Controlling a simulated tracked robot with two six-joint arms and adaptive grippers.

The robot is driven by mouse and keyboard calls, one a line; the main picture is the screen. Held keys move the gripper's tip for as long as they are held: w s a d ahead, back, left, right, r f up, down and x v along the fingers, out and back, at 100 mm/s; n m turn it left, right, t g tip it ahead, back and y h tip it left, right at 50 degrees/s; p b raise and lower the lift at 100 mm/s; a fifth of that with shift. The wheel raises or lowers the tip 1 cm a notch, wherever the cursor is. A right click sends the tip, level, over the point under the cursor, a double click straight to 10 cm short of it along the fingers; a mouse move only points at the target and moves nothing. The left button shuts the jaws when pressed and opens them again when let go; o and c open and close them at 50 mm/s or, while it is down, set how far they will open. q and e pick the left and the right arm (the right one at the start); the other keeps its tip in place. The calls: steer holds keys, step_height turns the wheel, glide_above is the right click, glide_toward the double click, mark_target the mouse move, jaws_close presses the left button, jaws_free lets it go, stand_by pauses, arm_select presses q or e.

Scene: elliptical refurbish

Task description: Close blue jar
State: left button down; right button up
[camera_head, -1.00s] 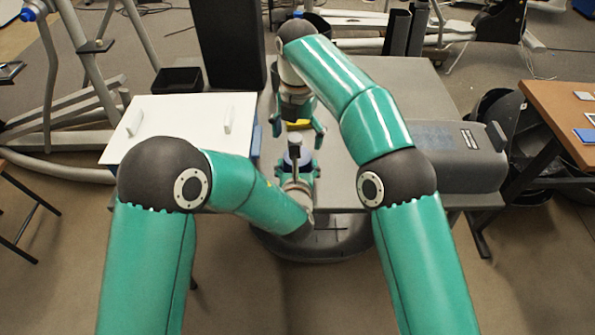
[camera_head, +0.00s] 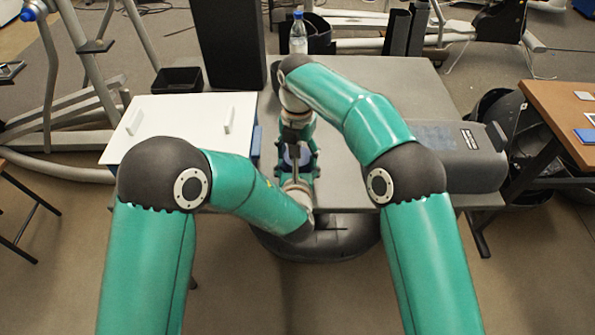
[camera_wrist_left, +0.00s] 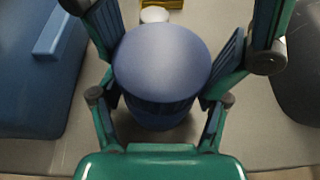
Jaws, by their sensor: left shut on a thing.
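The blue jar (camera_wrist_left: 160,62) is upright in the middle of the left wrist view, its smooth round blue top facing the camera and its darker side below. It also shows in the head view (camera_head: 293,158), partly hidden by the grippers. My left gripper (camera_wrist_left: 160,115) is shut on the jar from the near side. Whether the top is a separate lid is unclear.
A white board (camera_head: 180,120) is on the left, a dark grey case (camera_head: 455,155) on the right of the grey table (camera_head: 345,185). A clear bottle (camera_head: 298,38) stands at the back. A yellow object (camera_wrist_left: 178,3) and small white disc (camera_wrist_left: 153,14) lie beyond the jar.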

steer(key=c, duration=0.6)
steer(key=m, duration=1.1)
steer(key=shift+m, duration=0.3)
steer(key=m, duration=0.5)
steer(key=shift+a, duration=0.1)
steer(key=o, duration=1.3)
